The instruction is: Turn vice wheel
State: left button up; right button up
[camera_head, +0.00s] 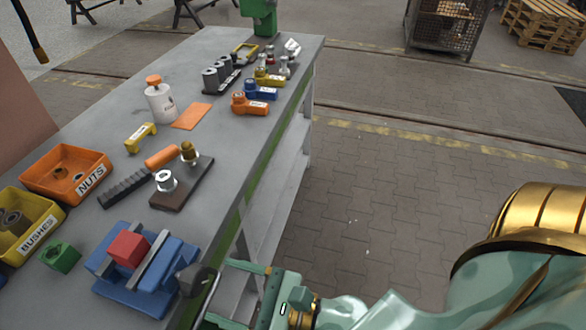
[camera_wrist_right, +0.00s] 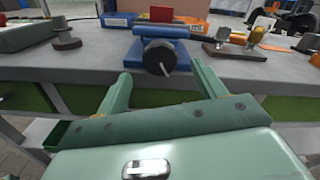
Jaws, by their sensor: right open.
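The blue vice (camera_head: 150,285) stands at the near edge of the grey bench, with a red block (camera_head: 128,249) between its jaws. Its dark wheel (camera_head: 193,281) faces out past the bench edge. In the right wrist view, the vice (camera_wrist_right: 172,35) is straight ahead, and its round black wheel (camera_wrist_right: 159,57) shows a thin pale handle pointing downward. My right gripper (camera_head: 213,291) is open and empty in front of the wheel. In the wrist view its fingertips (camera_wrist_right: 160,76) lie to either side of the wheel, apart from it. My left gripper is not in view.
The paved floor (camera_head: 370,215) right of the bench is clear.

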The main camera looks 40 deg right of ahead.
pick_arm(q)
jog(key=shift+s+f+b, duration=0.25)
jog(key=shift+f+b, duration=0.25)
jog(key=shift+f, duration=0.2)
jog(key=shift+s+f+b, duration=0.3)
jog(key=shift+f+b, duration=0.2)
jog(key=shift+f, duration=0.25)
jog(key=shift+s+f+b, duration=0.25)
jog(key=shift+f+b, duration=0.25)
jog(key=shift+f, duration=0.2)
pick_arm(e)
jog(key=v, duration=1.1)
jog(key=shift+s+f, duration=0.1)
jog(key=shift+s, duration=0.05)
